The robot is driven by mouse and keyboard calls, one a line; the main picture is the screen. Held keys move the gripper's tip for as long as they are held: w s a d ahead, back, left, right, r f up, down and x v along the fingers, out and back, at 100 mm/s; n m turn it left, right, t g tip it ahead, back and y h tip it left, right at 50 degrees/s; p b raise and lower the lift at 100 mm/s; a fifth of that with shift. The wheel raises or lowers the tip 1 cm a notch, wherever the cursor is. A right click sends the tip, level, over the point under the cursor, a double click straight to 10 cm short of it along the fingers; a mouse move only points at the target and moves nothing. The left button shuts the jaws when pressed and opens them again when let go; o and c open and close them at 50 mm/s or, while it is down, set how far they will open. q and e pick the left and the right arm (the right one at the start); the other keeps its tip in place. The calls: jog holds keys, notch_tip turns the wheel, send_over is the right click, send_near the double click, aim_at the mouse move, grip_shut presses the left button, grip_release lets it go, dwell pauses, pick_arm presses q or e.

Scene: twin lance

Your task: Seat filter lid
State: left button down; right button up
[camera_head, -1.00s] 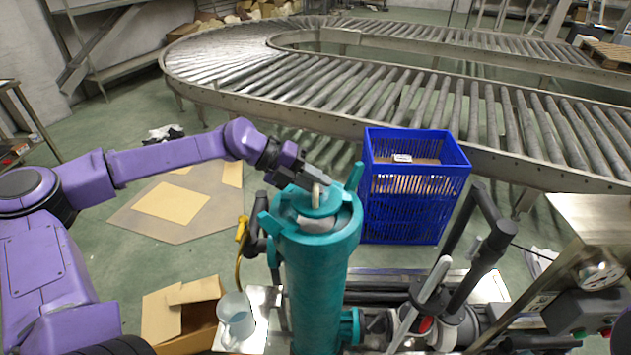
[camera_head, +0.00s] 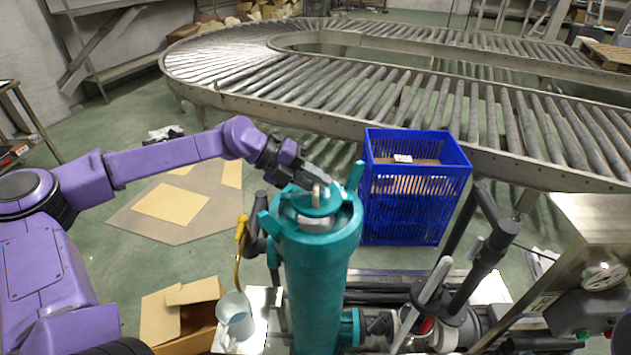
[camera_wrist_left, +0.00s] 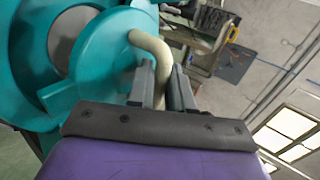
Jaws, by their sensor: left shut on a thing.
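The teal filter housing (camera_head: 318,285) stands upright in the middle of the head view. Its teal lid (camera_head: 312,207) is at the housing's top, with a dark and pale gap showing under it, so it appears raised or tilted; its exact seating is hard to tell. In the left wrist view the lid (camera_wrist_left: 105,65) fills the left side beside the housing rim (camera_wrist_left: 22,60). My left gripper (camera_head: 318,186) is shut on the lid's beige bent handle (camera_wrist_left: 155,48), which passes between its fingers (camera_wrist_left: 160,88). My right gripper is not in view.
A blue crate (camera_head: 415,210) stands just right behind the housing. A clear jug (camera_head: 235,318) and an open cardboard box (camera_head: 185,312) are at the lower left. Dark pipes and a gauge (camera_head: 604,276) are at the right. A roller conveyor (camera_head: 400,95) spans the back.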

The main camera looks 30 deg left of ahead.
aim_at(305, 195)
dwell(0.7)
pick_arm(q)
jog(key=shift+b, duration=0.35)
jog(key=shift+f+b, duration=2.65)
jog(key=shift+f, duration=0.2)
jog(key=c, duration=0.9)
grip_release()
jog(key=shift+r, duration=0.1)
jog(key=shift+c, duration=0.2)
jog(key=shift+s, duration=0.1)
jog(key=b+v, duration=0.1)
jog(key=v, duration=0.8)
jog(key=shift+a+r, duration=0.15)
jog(key=shift+a, duration=0.1)
jog(key=shift+s+a+r, duration=0.25)
jog(key=shift+a+r, duration=0.05)
jog(key=shift+a, duration=0.05)
jog(key=shift+r, duration=0.15)
